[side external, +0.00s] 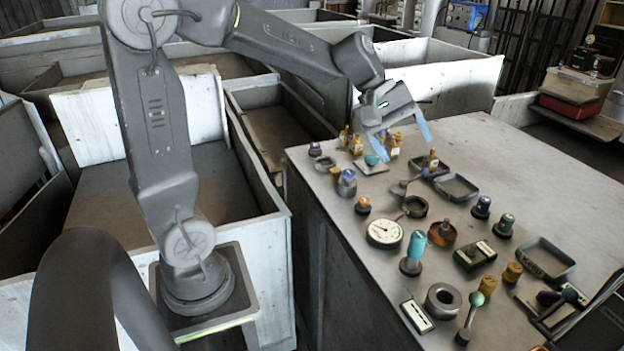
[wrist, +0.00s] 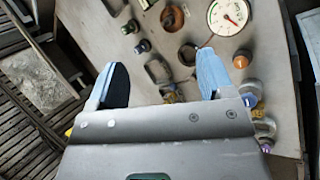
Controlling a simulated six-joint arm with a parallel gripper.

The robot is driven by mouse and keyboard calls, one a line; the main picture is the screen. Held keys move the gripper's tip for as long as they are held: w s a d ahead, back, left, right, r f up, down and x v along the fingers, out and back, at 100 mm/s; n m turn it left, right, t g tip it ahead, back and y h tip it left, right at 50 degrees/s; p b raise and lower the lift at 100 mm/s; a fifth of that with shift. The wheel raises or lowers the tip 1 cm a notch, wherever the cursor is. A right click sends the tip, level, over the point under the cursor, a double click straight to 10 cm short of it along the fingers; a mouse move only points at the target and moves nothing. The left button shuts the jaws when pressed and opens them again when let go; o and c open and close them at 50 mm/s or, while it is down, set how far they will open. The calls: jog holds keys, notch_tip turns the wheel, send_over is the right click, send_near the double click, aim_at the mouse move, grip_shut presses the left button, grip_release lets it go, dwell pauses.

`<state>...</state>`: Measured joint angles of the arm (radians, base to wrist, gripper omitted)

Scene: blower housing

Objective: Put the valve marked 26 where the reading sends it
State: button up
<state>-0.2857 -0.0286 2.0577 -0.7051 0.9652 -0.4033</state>
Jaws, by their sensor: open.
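My gripper (side external: 401,138) is open and empty, its two blue fingers pointing down over the far end of the bench. In the wrist view my gripper (wrist: 162,80) has its fingers wide apart. Small brass valve-like parts (side external: 356,145) stand below and beside it, some with pale tags; another brass part (side external: 430,160) stands in a dark tray. No number is legible, so I cannot tell which is marked 26. A round white gauge (side external: 384,232) lies face up; it also shows in the wrist view (wrist: 228,15) with a red needle. Its value is too small to read.
Dark shallow trays (side external: 457,187) and (side external: 543,259) lie on the bench (side external: 510,165). A green meter box (side external: 475,255), a grey ring (side external: 442,301), a teal-topped cylinder (side external: 414,247) and several knobs crowd the front. The bench's back right is clear. Large bins stand left.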

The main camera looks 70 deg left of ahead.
jog(key=s+d+f+m+y, duration=0.1)
jog(key=s+m+y, duration=0.1)
jog(key=s+m, duration=0.4)
jog(key=s+d+f+m+t+y, duration=0.1)
jog(key=s+m, duration=0.5)
jog(key=s, duration=0.7)
jog(key=shift+d+y, duration=0.5)
jog(key=shift+y, duration=0.8)
